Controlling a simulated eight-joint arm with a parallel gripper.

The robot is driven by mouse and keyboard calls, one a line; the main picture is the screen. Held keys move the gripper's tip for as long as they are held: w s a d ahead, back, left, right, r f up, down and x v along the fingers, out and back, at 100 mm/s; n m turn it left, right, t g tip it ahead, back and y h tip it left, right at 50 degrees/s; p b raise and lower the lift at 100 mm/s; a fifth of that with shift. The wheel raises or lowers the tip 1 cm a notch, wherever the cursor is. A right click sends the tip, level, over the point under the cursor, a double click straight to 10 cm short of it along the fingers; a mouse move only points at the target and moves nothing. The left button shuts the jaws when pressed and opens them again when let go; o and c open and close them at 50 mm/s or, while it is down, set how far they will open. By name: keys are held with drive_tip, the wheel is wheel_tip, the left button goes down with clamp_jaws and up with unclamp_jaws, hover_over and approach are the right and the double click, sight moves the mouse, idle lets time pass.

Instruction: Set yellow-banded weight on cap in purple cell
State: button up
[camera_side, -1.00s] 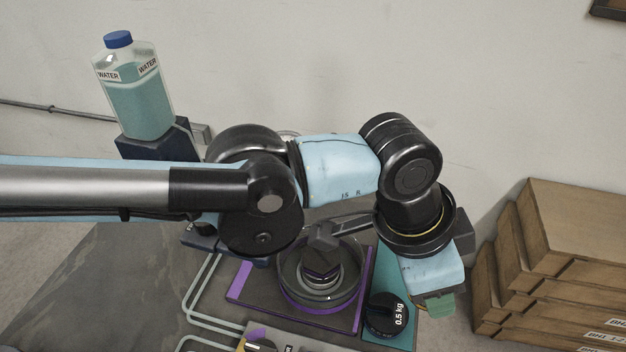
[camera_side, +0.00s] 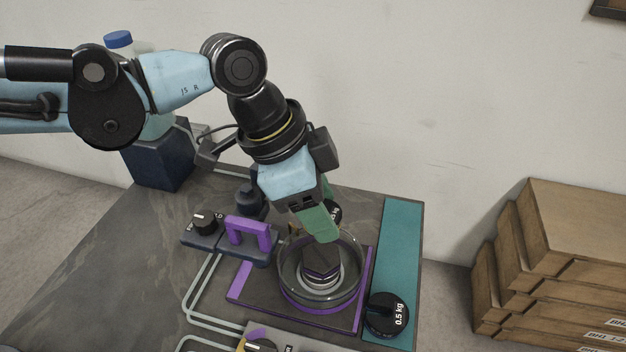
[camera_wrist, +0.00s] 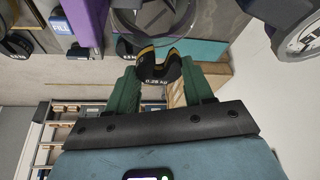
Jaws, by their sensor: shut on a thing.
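My gripper (camera_wrist: 160,88) is shut on the yellow-banded weight (camera_wrist: 155,66), a black piece marked 0.25 kg with a yellow band, held between the green fingers in the wrist view. In the side view my gripper (camera_side: 322,222) is at the back of the purple cell, with part of a dark weight (camera_side: 334,212) showing behind a finger. The purple cell (camera_side: 290,300) has a clear round wall and a purple ring on a purple-edged plate. The dark cap (camera_side: 320,267) is inside it, on a pale stem. I cannot tell the exact gap between weight and cap.
A purple handle (camera_side: 248,230) and a dark knob (camera_side: 204,222) stand left of the cell. A black 0.5 kg weight (camera_side: 386,315) sits on the teal strip (camera_side: 400,240) at the right. A water bottle (camera_side: 157,120) stands at the back left; boxes (camera_side: 550,265) are stacked right.

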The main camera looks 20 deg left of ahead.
sight(328, 255)
drive_tip(key=shift+f, duration=3.5)
drive_tip(key=shift+f, duration=0.25)
drive_tip(key=o, duration=1.3)
drive_tip(key=v, duration=1.2)
drive_tip(key=shift+d+r, duration=0.1)
drive_tip(key=shift+r, duration=0.05)
